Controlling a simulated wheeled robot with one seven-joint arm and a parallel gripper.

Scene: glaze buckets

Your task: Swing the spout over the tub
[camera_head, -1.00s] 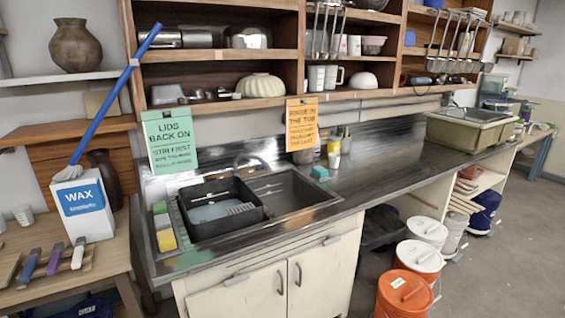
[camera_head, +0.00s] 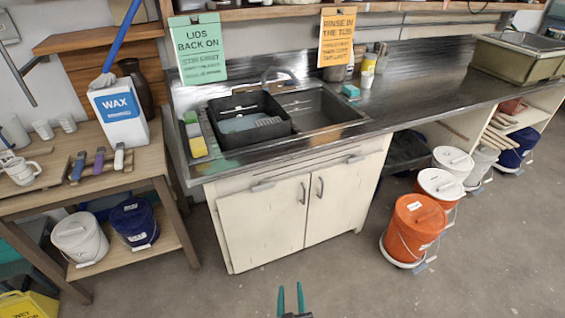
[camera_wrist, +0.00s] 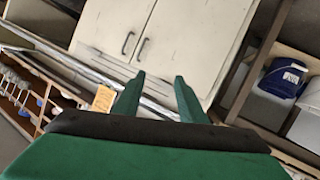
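The grey curved spout (camera_head: 280,70) rises at the back of the sink in the head view. It stands behind the boundary between the tub and the right basin; the exact direction of its tip is hard to tell. The black tub (camera_head: 222,141) sits in the left part of the sink, with pale contents inside. My gripper (camera_head: 290,298) is at the bottom of the head view, in front of the cabinet and well away from spout and tub. Its two green fingers are apart with nothing between them. In the wrist view my gripper (camera_wrist: 157,92) faces the cabinet doors.
The open basin (camera_head: 320,108) is right of the tub. A green sign (camera_head: 199,50) and an orange sign (camera_head: 337,40) hang above the sink. A wax box (camera_head: 120,115) stands on the left table. Orange and white buckets (camera_head: 414,228) stand at right. The floor before the cabinet is clear.

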